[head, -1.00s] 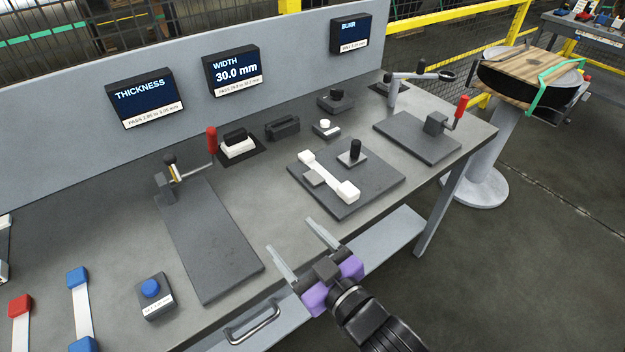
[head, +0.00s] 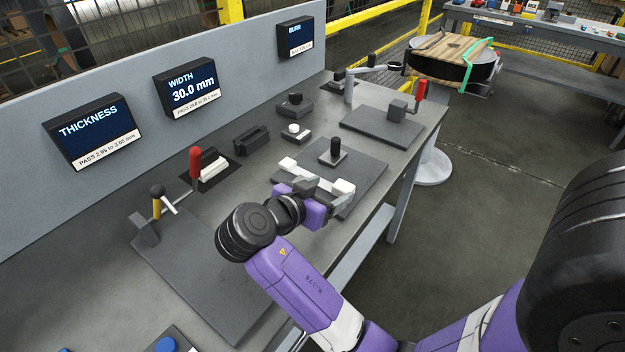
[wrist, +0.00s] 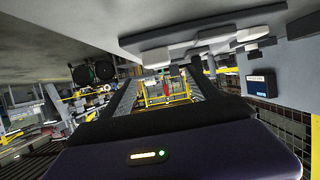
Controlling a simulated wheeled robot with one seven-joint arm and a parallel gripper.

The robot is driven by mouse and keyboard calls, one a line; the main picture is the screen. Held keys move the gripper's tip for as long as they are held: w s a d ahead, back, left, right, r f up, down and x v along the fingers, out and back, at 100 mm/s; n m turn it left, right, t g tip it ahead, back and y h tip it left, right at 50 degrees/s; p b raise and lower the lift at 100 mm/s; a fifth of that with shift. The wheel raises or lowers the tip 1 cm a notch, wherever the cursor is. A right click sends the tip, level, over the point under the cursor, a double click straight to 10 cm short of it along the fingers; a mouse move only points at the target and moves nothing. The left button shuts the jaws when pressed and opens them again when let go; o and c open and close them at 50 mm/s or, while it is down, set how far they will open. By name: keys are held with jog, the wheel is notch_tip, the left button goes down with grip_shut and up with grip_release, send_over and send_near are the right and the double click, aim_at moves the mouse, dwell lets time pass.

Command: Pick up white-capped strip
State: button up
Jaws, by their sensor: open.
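The white-capped strip lies on a dark fixture plate (head: 368,172). Its white end caps show at the far left (head: 288,164) and near right (head: 343,188) in the head view; my gripper hides part of its middle. My gripper (head: 318,188) is low at the plate's near edge, beside the strip. In the wrist view, its two fingers stand apart with nothing between them (wrist: 163,76). A white cap (wrist: 156,58) shows beyond them, and another (wrist: 252,33) lies to the right. I cannot tell whether a finger touches the strip.
A black-knobbed post (head: 335,150) stands on the plate just behind the strip. A red-handled clamp (head: 420,92) is at the back right, and another red handle (head: 196,165) is to the left. The bench front edge is close to my gripper.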

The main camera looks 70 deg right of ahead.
aim_at(343, 186)
jog(key=shift+a+f+p+x, duration=0.1)
jog(key=shift+f+p+x, duration=0.1)
jog(key=shift+x, duration=1.05)
jog(key=shift+a+f+p+x, duration=0.1)
jog(key=shift+p+x, duration=0.05)
jog(key=shift+x, duration=1.15)
jog(key=shift+f+p+x, duration=0.15)
jog(key=shift+p+x, duration=0.05)
jog(key=shift+x, duration=1.05)
grip_shut()
jog(key=shift+r, duration=0.1)
notch_tip(343, 186, up, 20)
